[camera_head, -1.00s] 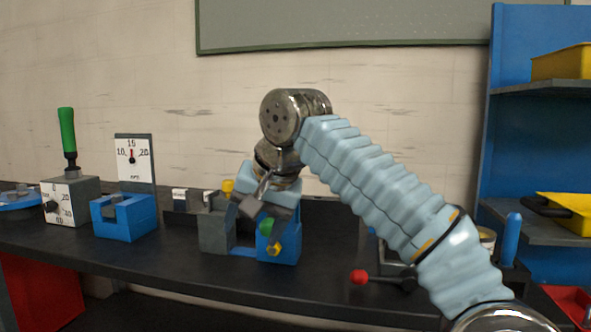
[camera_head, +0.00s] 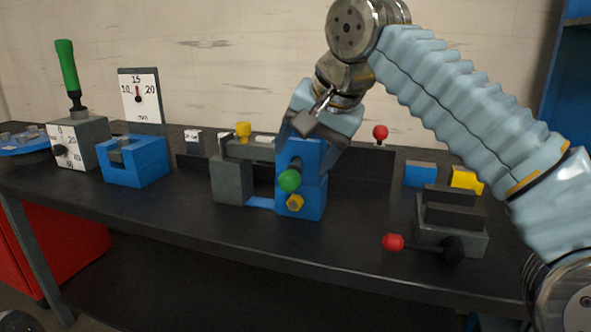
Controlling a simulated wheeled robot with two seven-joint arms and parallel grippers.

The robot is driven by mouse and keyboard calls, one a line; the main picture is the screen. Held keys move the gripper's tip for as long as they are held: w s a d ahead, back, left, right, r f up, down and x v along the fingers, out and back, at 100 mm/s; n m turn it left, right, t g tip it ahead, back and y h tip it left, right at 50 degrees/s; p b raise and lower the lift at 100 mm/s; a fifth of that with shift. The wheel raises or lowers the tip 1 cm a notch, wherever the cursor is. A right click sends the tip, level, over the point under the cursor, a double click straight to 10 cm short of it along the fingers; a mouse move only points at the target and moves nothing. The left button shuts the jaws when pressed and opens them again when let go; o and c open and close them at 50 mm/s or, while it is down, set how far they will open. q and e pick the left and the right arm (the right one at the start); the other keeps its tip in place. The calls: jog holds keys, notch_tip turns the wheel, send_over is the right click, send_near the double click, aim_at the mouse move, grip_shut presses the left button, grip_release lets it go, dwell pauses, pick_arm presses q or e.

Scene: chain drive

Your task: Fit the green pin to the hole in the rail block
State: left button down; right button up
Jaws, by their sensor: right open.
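The green pin (camera_head: 289,180) shows as a round green head at the front face of the blue upright part of the rail block (camera_head: 314,200). My left gripper is not in view.
A grey upright (camera_head: 232,182) with a yellow knob (camera_head: 243,130) stands left of the blue one. Further left are a blue slotted block (camera_head: 136,172) and a dial box with a green handle (camera_head: 67,65). A grey clamp with a red-knobbed lever (camera_head: 393,242) stands right.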

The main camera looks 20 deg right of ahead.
aim_at(294, 174)
jog(key=b+x, duration=0.1)
jog(key=x, duration=0.5)
jog(key=shift+f, duration=0.15)
jog(key=shift+c, duration=0.5)
grip_shut()
jog(key=shift+s+a+b, duration=0.2)
jog(key=shift+s+a, duration=0.35)
jog(key=shift+s, duration=0.25)
jog(key=shift+s+a+b, duration=0.25)
jog(key=shift+s+a, duration=0.35)
jog(key=shift+s, duration=0.2)
jog(key=shift+s+a+b, duration=0.2)
jog(key=shift+s+a, duration=0.35)
jog(key=shift+s, duration=0.3)
jog(key=shift+s+a, duration=0.55)
jog(key=shift+s, duration=0.3)
jog(key=shift+s+a, duration=0.55)
jog(key=shift+s, duration=0.25)
jog(key=shift+s+a, duration=0.55)
jog(key=shift+s, duration=0.3)
